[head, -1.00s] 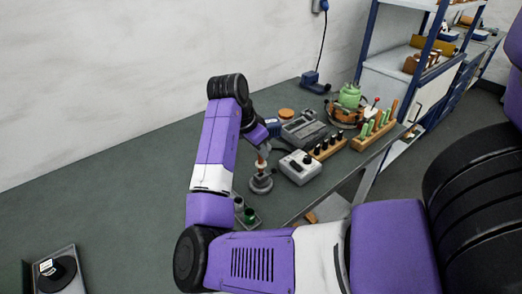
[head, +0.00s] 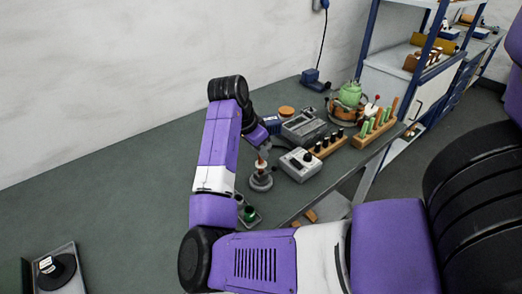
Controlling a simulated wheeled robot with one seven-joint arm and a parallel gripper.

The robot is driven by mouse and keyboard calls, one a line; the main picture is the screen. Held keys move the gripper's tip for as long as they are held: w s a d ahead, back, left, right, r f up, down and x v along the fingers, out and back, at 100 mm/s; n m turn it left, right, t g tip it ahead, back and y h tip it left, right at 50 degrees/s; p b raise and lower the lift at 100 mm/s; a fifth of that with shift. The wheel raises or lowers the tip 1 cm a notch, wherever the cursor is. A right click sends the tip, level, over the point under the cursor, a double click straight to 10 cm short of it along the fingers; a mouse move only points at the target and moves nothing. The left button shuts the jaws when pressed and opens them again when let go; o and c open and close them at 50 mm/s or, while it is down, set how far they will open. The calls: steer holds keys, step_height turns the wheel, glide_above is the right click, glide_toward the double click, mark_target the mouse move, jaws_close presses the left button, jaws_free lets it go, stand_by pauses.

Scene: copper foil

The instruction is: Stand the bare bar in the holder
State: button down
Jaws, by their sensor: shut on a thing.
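A grey round-based holder (head: 261,182) stands on the bench top just in front of my arm. My gripper (head: 264,150) is above it, pointing down and partly hidden by my purple wrist. It is shut on a small copper-coloured bar (head: 261,162). The bar looks upright, right over the holder. It is too small to tell whether its lower end is inside the holder or just above it.
A grey box with a black knob (head: 300,164) stands close to the right of the holder. A tray with a green-topped item (head: 249,214) is in front.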

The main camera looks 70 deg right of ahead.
steer(key=shift+f, duration=0.25)
stand_by(0.4)
steer(key=shift+f+b, duration=0.35)
steer(key=shift+f+b, duration=0.3)
steer(key=shift+f, duration=0.3)
stand_by(0.3)
steer(key=shift+f, duration=0.25)
steer(key=c, duration=1.5)
jaws_free()
steer(key=v, duration=0.7)
steer(key=shift+r+b, duration=0.35)
steer(key=shift+b, duration=0.1)
steer(key=shift+w+a, duration=0.1)
steer(key=shift+w, duration=0.05)
steer(key=o, duration=0.3)
